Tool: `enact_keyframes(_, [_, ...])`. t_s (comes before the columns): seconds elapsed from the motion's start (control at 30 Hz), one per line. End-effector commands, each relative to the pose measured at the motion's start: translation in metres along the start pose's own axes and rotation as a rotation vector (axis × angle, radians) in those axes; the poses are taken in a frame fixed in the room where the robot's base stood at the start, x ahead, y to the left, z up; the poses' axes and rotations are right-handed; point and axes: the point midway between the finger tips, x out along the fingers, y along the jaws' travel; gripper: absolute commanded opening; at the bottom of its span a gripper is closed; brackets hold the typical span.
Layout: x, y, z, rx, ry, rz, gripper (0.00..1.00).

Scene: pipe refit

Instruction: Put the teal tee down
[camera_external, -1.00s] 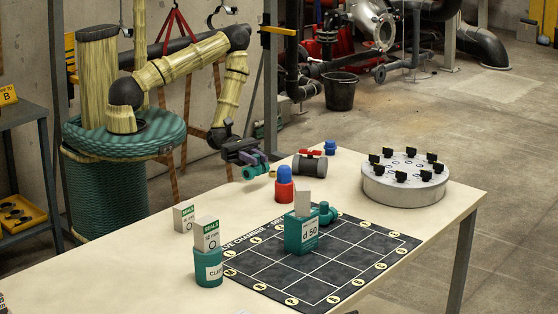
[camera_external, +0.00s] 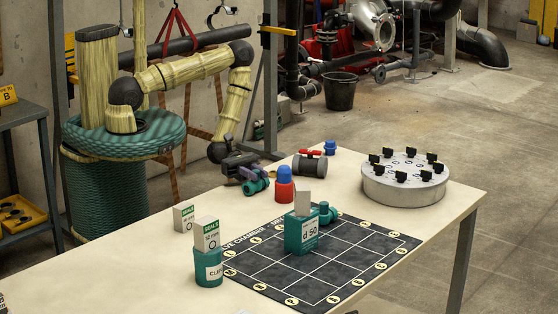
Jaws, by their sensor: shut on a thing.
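The teal tee (camera_external: 258,184) is in the jaws of my gripper (camera_external: 243,168), near the table's back edge and left of the red fitting with the blue top. My gripper is shut on the tee and reaches in from the back left. The tee is low, at or just above the table top (camera_external: 150,250); I cannot tell whether it touches. The gripper partly hides it.
The red fitting with blue top (camera_external: 284,186) stands close right of the tee. A grey valve with red handle (camera_external: 310,163) lies behind. A dark grid mat (camera_external: 300,272) holds a teal d 50 box (camera_external: 300,235) and a teal fitting (camera_external: 325,212).

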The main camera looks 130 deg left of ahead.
Motion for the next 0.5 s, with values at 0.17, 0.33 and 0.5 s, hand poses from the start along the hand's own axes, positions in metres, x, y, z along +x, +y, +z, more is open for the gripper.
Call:
enact_keyframes(0.17, [0.0000,0.0001,-0.0039,0.000,0.000,0.000,0.00])
enact_keyframes(0.33, [0.0000,0.0001,-0.0029,0.000,0.001,0.000,0.44])
enact_keyframes(0.5, [0.0000,0.0002,-0.0028,0.000,0.001,0.000,0.44])
